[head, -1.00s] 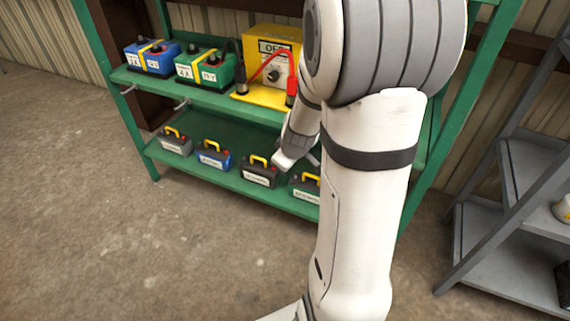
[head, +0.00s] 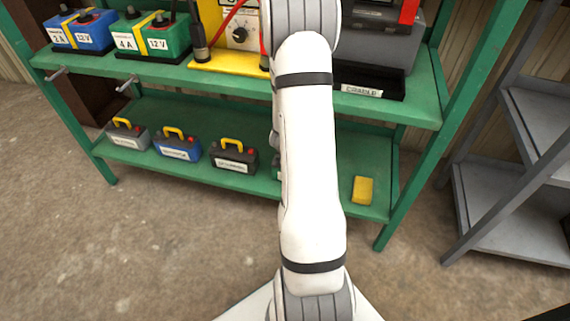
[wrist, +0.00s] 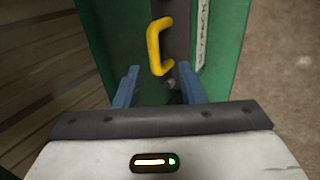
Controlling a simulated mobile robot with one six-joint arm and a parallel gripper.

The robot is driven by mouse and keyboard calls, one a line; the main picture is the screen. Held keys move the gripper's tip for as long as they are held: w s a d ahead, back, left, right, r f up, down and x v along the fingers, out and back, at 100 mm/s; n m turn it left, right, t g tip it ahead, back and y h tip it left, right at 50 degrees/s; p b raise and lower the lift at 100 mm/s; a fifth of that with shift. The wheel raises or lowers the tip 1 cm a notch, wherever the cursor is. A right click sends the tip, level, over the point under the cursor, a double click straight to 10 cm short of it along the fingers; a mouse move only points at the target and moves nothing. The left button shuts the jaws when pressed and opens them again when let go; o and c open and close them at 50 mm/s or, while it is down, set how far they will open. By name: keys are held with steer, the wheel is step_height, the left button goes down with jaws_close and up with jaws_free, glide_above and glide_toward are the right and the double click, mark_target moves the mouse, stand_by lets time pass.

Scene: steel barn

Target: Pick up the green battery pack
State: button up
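The green battery pack (wrist: 202,48) shows close in the wrist view, with a dark top, a yellow handle and a white label on its right face. In the head view my arm covers nearly all of it; only a sliver (head: 276,170) shows on the lower shelf. My gripper (wrist: 160,80) is open and points at the pack. The yellow handle stands just ahead, about between the two blue fingers, and I see no grip on it. In the head view the gripper is hidden behind my arm.
Grey (head: 128,134), blue (head: 177,147) and black (head: 233,157) packs stand left on the lower green shelf (head: 330,202). A yellow block (head: 362,190) lies right. Above are blue (head: 80,32) and green (head: 150,37) units, a yellow box (head: 213,15) and a cradle (head: 370,82).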

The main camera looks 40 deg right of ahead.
steer(key=b+x, duration=0.2)
steer(key=x, duration=0.1)
steer(key=shift+w+d, duration=0.1)
steer(key=shift+w, duration=0.3)
steer(key=b+x, duration=0.3)
steer(key=x, duration=0.1)
steer(key=shift+w+d+f+b, duration=0.15)
steer(key=shift+w+f+b, duration=0.1)
steer(key=shift+f+b, duration=0.1)
steer(key=shift+r, duration=0.15)
jaws_close()
stand_by(0.6)
steer(key=shift+w+d+r, duration=0.1)
steer(key=shift+d+r, duration=0.05)
